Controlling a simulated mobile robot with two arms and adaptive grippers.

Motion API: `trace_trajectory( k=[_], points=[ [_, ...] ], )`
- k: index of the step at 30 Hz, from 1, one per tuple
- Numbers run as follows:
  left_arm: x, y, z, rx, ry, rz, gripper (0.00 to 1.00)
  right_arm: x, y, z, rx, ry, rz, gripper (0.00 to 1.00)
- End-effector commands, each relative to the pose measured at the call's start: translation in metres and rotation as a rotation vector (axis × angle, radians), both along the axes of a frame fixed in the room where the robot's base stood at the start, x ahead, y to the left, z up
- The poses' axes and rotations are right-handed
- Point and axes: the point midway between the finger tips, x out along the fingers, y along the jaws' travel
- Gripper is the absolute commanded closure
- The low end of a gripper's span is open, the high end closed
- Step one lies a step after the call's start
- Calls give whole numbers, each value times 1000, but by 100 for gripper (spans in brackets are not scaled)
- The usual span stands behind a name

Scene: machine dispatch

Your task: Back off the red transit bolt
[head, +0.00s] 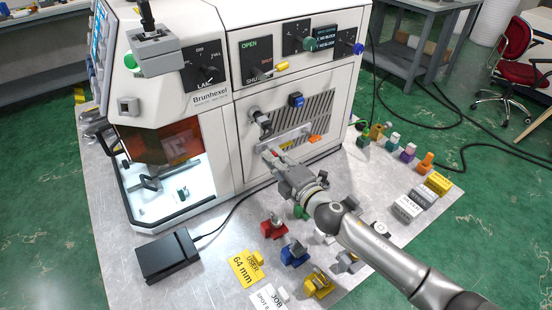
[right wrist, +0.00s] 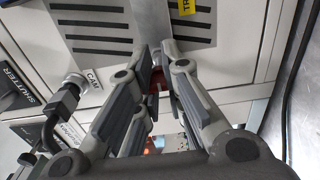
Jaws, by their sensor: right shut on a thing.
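The red transit bolt (right wrist: 155,82) shows as a small red piece between my right fingertips in the right wrist view. It sits at the machine's front panel, below the slotted vent. My right gripper (head: 272,157) reaches this panel from the right in the head view. Its fingers (right wrist: 157,72) are closed in on the bolt, which they mostly hide. How far the bolt is turned cannot be seen. The white machine (head: 222,150) is marked Brunhexel. My left gripper is not in view.
Below, the grey table (head: 215,262) holds a black box (head: 168,256), a red-based part (head: 273,227), a blue-based part (head: 294,253) and several coloured pieces.

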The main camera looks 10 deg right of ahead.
Motion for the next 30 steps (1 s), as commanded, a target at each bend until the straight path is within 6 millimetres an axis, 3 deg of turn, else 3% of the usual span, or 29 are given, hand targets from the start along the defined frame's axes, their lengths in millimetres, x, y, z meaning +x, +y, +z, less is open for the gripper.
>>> trace_trajectory(
  k=[11, 19, 27, 28, 30],
  points=[
    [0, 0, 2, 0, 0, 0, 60, 0, 0, 1, -85, -36, -1, 100],
    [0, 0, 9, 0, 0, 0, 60, 1, -1, 2, -427, -176, -1, 100],
    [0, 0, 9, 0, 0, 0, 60, 1, -1, 1, -477, -198, -2, 100],
    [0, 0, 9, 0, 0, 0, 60, 1, -1, 1, -477, -198, -2, 89],
    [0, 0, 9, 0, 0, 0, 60, 1, -1, 1, -476, -197, -2, 80]
  ],
)
